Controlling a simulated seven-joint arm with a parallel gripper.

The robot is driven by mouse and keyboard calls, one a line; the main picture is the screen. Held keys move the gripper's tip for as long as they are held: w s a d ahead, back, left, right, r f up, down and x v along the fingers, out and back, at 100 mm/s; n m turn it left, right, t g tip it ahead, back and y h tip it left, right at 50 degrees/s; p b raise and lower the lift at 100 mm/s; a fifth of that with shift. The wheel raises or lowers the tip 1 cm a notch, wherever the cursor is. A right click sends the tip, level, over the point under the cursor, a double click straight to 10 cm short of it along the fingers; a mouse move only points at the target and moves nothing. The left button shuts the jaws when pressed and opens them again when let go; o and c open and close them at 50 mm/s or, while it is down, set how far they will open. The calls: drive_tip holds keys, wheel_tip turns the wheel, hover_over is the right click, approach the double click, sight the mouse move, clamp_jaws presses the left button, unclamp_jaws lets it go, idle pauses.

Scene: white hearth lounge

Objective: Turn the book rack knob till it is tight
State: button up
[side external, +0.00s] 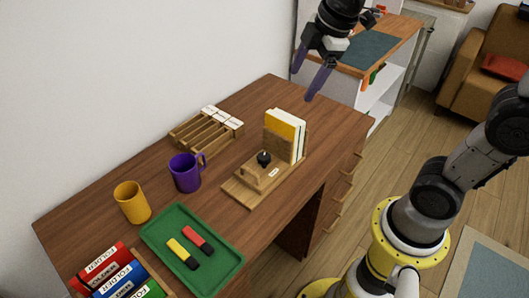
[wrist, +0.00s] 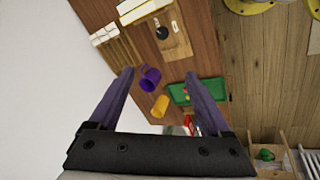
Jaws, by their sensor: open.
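The book rack (side external: 246,187) is a wooden stand on the desk near its front edge, with yellow and white books (side external: 284,134) upright at its back end. Its black knob (side external: 264,157) sits on the wooden block in front of the books. In the wrist view the knob (wrist: 162,33) shows near the top, with the rack (wrist: 181,44) around it. My gripper (side external: 314,82) is open and empty, high above the far right part of the desk, well apart from the knob. Its two purple fingers (wrist: 158,82) are spread in the wrist view.
A purple mug (side external: 185,173), a yellow mug (side external: 131,203) and a slotted wooden holder (side external: 205,131) stand left of the rack. A green tray (side external: 216,267) holds two markers, red and yellow. Folders (side external: 118,272) stand at the near left. The desk's far end is clear.

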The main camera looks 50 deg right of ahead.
drive_tip(key=w+f+n+g, duration=0.2)
drive_tip(key=w+f+n, duration=0.1)
drive_tip(key=w+f, duration=0.4)
drive_tip(key=g, duration=0.2)
hover_over(264, 155)
wheel_tip(264, 155, down, 9)
wheel_tip(264, 155, down, 13)
drive_tip(key=shift+s+f, duration=0.1)
clamp_jaws()
